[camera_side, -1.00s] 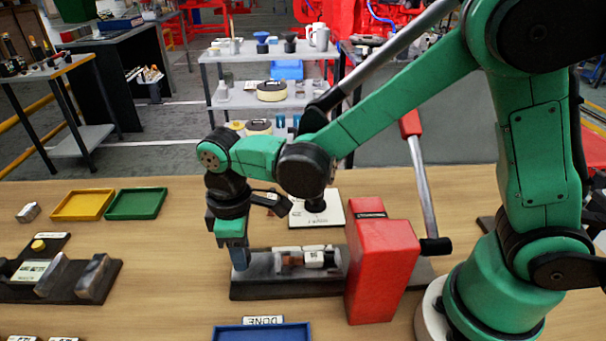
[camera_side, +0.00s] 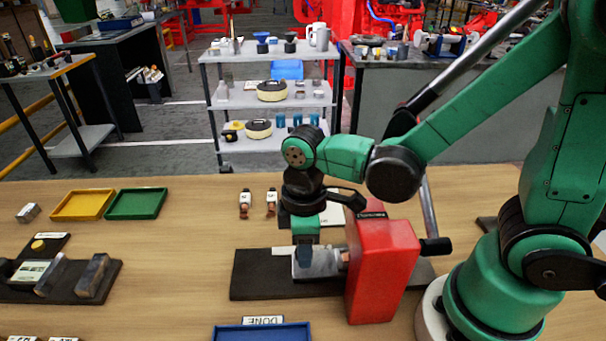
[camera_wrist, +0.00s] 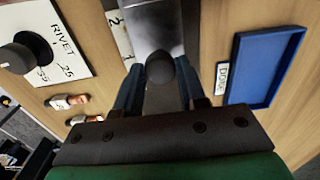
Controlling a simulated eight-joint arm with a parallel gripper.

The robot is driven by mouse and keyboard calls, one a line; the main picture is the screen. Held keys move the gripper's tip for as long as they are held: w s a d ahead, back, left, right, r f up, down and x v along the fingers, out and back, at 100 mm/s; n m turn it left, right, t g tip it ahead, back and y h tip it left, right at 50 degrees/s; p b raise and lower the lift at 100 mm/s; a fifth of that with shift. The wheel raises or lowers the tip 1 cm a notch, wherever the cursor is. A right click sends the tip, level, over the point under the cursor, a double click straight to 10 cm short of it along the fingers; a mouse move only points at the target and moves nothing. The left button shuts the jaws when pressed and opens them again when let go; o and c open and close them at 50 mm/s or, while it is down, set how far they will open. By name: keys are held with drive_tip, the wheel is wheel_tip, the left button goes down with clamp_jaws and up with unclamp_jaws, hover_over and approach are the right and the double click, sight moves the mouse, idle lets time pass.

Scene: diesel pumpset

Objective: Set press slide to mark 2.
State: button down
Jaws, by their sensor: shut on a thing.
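The press has a red body (camera_side: 382,265) on a dark base (camera_side: 262,277), with a lever at its right. Its grey metal slide (camera_side: 322,264) lies on the base, close to the left face of the red body. My gripper (camera_side: 304,258) is down at the slide. In the wrist view my gripper (camera_wrist: 160,88) is shut on the slide, its fingers on either side and a dark round knob (camera_wrist: 160,67) between them. A white mark strip (camera_wrist: 120,38) beside the slide shows a 2 and part of another figure. Which mark the slide stands at cannot be told.
A blue tray (camera_side: 262,333) with a DONE label (camera_side: 263,320) lies in front. Behind the press are a white RIVET card (camera_wrist: 62,35) with a black knob and two small labelled parts (camera_side: 257,203). Yellow (camera_side: 83,204) and green (camera_side: 136,203) trays lie left.

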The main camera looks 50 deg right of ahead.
drive_tip(key=shift+s+d, duration=0.5)
drive_tip(key=shift+c, duration=2.4)
unclamp_jaws()
drive_tip(key=shift+r, duration=0.1)
drive_tip(key=shift+r, duration=2.7)
drive_tip(key=shift+w, duration=0.1)
drive_tip(key=w+d+r+m+t, duration=0.2)
drive_tip(key=d+m+t, duration=0.4)
drive_tip(key=m, duration=0.3)
drive_tip(key=shift+w+r+t, duration=0.3)
drive_tip(key=shift+r+t, duration=0.3)
drive_tip(key=shift+r, duration=0.25)
